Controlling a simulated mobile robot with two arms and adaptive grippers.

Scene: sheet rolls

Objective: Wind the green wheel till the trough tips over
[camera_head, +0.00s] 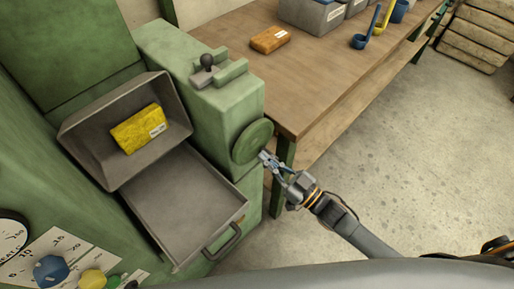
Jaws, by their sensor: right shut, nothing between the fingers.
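The green wheel (252,140) is a round disc on the side of the green machine (222,97). The grey metal trough (83,138) sits tilted on the machine's front, with a yellow packet (139,129) bearing a white label inside it. A grey tray with a handle (193,208) lies below the trough and is empty. My right gripper (266,157) is shut and empty, with its fingertips at the wheel's lower right rim. I cannot tell whether they touch it. My left gripper is not in view.
A wooden table (230,30) stands behind the wheel, with an orange packet (270,40), grey bins (312,14) and a blue scoop (359,42). A black-knobbed lever (207,62) tops the machine. Coloured knobs (50,270) sit lower left.

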